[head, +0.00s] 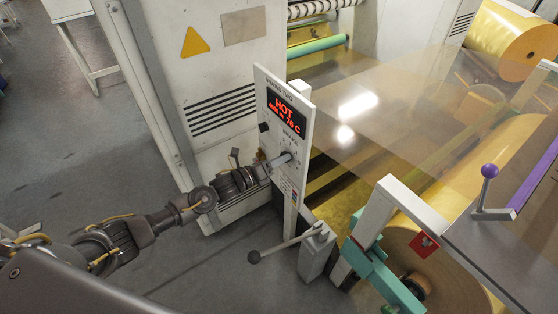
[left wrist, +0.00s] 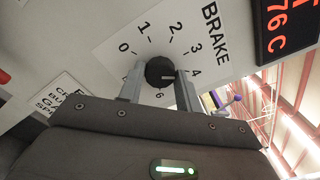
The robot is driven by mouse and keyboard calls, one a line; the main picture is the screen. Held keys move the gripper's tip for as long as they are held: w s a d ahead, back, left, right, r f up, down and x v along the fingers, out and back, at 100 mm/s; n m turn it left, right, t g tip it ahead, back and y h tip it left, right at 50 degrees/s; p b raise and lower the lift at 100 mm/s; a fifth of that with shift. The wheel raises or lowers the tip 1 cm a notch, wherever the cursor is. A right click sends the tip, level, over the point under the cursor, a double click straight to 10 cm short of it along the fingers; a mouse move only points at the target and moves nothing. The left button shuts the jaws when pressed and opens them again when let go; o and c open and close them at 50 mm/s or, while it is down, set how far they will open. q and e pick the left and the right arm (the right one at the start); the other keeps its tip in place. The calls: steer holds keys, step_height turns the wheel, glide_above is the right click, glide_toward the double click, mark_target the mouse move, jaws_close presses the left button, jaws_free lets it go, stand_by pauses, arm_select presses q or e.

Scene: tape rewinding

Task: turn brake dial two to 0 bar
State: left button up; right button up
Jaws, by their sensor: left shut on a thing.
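The brake dial is a round black knob (left wrist: 160,71) on a white scale plate (left wrist: 125,48) marked BRAKE, with numbers 0 to 4 showing around it. A pale mark on the knob seems to point right, toward the 4 side. My left gripper (left wrist: 160,84) is shut on the knob, one grey finger on each side. In the head view the left gripper (head: 280,160) reaches the front of the white control panel (head: 272,82) from the left, and the knob is mostly hidden by the fingers. My right gripper is not in view.
A red display (head: 285,113) above the dial reads HOT and 76 C. Below it a lever with a black ball (head: 254,257) sticks out left. A purple-knobbed lever (head: 489,171) and a gold tape roll (head: 440,262) stand at right.

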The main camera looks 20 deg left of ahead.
arm_select(q)
steer(key=shift+n+p, duration=2.15)
steer(key=shift+n, duration=12.85)
steer(key=o, duration=1)
